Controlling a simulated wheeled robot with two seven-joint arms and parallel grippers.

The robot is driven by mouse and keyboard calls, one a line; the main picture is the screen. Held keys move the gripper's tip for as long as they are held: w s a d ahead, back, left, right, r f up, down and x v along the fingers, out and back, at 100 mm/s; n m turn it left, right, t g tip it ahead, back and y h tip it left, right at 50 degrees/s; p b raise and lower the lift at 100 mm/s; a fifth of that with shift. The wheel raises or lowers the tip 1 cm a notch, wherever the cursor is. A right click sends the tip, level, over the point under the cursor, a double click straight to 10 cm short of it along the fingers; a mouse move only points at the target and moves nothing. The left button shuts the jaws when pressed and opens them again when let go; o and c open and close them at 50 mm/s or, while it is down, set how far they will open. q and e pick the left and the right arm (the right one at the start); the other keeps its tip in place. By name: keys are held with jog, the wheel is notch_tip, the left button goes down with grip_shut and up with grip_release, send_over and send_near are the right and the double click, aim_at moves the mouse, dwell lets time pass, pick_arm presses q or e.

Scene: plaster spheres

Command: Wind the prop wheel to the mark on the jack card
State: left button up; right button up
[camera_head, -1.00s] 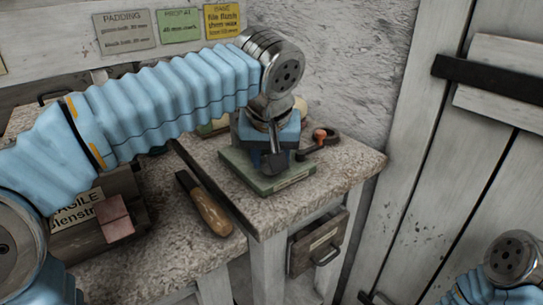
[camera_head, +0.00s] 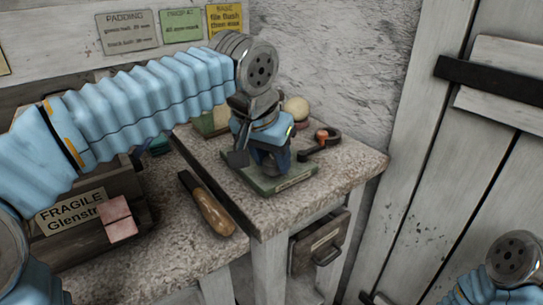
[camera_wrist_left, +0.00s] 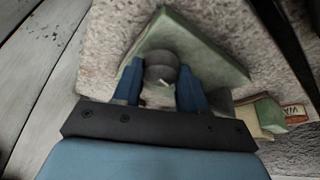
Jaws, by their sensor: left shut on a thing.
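The jack's green base plate (camera_head: 270,187) sits on the stone-topped bench, with a small unreadable label on its front edge. My left gripper (camera_head: 270,160) is over the plate, pointing down. In the left wrist view, its two blue fingers (camera_wrist_left: 161,85) are shut on a grey round wheel (camera_wrist_left: 163,67), with the green plate (camera_wrist_left: 205,45) beneath. In the head view the gripper hides most of the jack and the wheel. A small white mark shows at the wheel's near edge in the wrist view. My right arm shows at lower right; its gripper is out of view.
A clamp with an orange knob (camera_head: 321,137) lies right of the plate, a pale sphere (camera_head: 296,108) behind. A wooden-handled tool (camera_head: 207,205) and a FRAGILE crate (camera_head: 80,225) are at left. Wall cards include a green PROP AT card (camera_head: 181,25).

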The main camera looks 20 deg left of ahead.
pick_arm(q)
jog(key=o, duration=1.1)
jog(key=shift+c, duration=0.2)
jog(key=shift+a+r, duration=0.1)
jog(key=shift+r, duration=0.05)
